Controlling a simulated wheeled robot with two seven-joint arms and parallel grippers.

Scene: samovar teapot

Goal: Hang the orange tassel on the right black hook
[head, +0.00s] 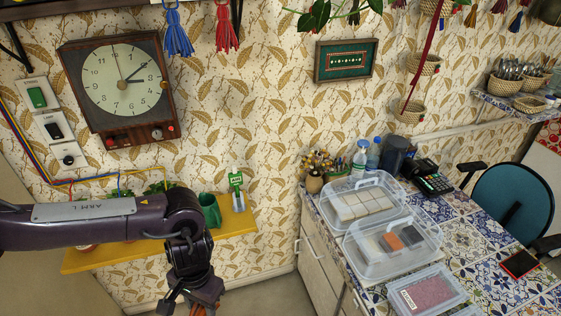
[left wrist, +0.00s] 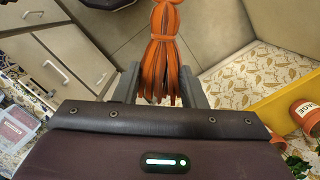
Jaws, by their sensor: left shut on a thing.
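My left gripper (left wrist: 162,85) is shut on the orange tassel (left wrist: 165,50), whose strands hang between the two fingers in the left wrist view. In the head view the left gripper (head: 188,302) points down at the bottom edge, below the yellow shelf's level in the picture, with a little orange (head: 205,308) showing beside it. A blue tassel (head: 178,32) and a red tassel (head: 227,28) hang at the top of the wall. The right black hook cannot be made out clearly; the top edge cuts off the hanging points. My right gripper is not in view.
A wooden clock (head: 120,85) is on the wall left of the hanging tassels. A yellow shelf (head: 235,222) with plants and a green cup (head: 209,211) lies behind my left arm. A tiled table (head: 470,250) with clear boxes stands at right.

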